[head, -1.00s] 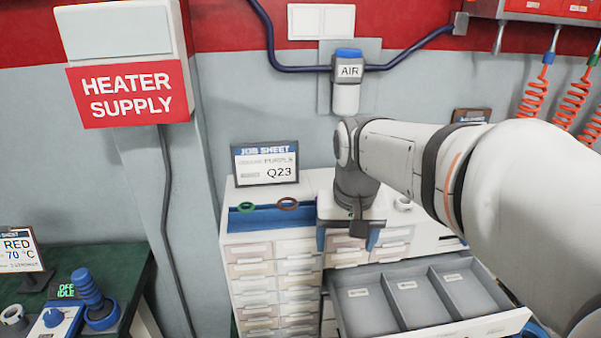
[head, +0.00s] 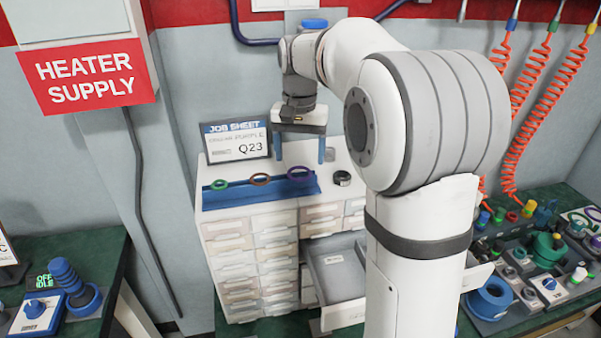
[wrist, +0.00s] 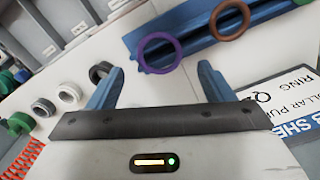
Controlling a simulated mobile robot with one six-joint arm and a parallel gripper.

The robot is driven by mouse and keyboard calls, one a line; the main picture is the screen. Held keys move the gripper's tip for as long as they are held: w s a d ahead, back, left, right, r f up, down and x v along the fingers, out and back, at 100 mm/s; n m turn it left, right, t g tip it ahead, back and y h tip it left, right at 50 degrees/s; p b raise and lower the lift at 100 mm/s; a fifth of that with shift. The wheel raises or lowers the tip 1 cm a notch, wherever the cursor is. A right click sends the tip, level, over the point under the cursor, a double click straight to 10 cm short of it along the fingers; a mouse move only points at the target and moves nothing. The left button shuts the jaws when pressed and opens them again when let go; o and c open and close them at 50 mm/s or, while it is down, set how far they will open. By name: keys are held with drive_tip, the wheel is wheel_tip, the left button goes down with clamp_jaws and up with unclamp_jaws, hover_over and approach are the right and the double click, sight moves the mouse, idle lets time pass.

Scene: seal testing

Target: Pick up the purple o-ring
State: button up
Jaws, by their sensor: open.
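The purple o-ring (head: 299,178) lies at the right end of a blue tray (head: 240,200) on top of the white drawer cabinet. My gripper (head: 300,152) is open and empty, pointing down above and just behind the ring. In the wrist view the purple o-ring (wrist: 141,52) lies ahead of my open gripper (wrist: 157,72), between the lines of the two blue fingers and apart from them. A brown o-ring (head: 260,184) and a green o-ring (head: 219,188) lie further left on the tray.
The job sheet (head: 237,142) stands behind the tray, left of my gripper. A dark ring-shaped part (head: 342,178) sits right of the tray. An open grey drawer (head: 335,275) juts out below. The green bench (head: 560,315) at right is crowded with parts.

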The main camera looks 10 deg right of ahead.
drive_tip(key=shift+f, duration=1.55)
drive_tip(key=shift+c, duration=0.3)
drive_tip(key=shift+s, duration=0.1)
drive_tip(key=c, duration=1)
drive_tip(key=shift+o, duration=0.2)
